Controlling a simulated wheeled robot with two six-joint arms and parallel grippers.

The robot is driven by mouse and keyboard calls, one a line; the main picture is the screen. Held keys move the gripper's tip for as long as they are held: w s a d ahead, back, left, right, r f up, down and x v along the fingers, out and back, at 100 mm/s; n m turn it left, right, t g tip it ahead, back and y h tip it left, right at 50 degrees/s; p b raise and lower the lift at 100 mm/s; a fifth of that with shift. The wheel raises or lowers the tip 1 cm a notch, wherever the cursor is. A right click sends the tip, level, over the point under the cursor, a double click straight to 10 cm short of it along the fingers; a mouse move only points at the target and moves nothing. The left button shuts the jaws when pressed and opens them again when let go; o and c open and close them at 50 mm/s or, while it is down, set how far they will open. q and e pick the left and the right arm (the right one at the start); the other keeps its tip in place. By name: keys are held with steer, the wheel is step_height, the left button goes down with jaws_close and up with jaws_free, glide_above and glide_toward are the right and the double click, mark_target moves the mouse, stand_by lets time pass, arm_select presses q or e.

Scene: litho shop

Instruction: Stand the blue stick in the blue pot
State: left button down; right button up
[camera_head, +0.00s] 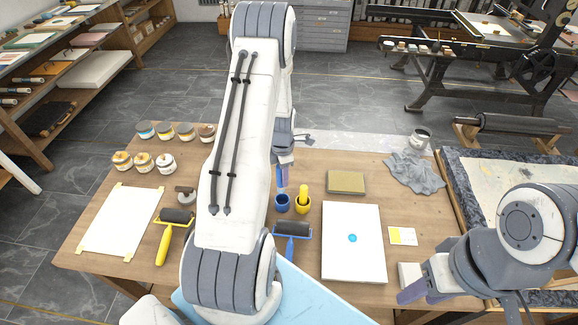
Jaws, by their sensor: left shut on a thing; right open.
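The blue stick (281,180) is upright in my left gripper (284,163), which is shut on its upper part. The stick's lower end is at the mouth of the blue pot (283,205); I cannot tell whether it is inside or just behind or above the rim. The blue pot stands on the wooden table, beside a yellow pot (303,208) that holds a yellow stick (303,192). My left arm hides part of the table left of the pots. My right gripper (408,287) is open and empty at the table's front right, near a small whitish block.
A blue-handled roller (292,229) lies just in front of the pots. A white slab (353,258) with a blue dot and an olive block (346,182) are to the right. A yellow-handled roller (173,218), paper sheet (122,222) and several jars are left.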

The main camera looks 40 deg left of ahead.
mark_target(283, 191)
arm_select(q)
steer(key=shift+w+a+f+n, duration=0.1)
steer(key=shift+a+n, duration=0.15)
steer(key=shift+n, duration=0.15)
steer(key=shift+w+d+f+b, duration=0.1)
steer(key=shift+f+b, duration=3.3)
steer(key=shift+f, duration=1)
steer(key=c, duration=0.5)
jaws_free()
step_height(283, 191, up, 10)
steer(key=shift+r+b, duration=0.25)
steer(key=shift+b, duration=0.6)
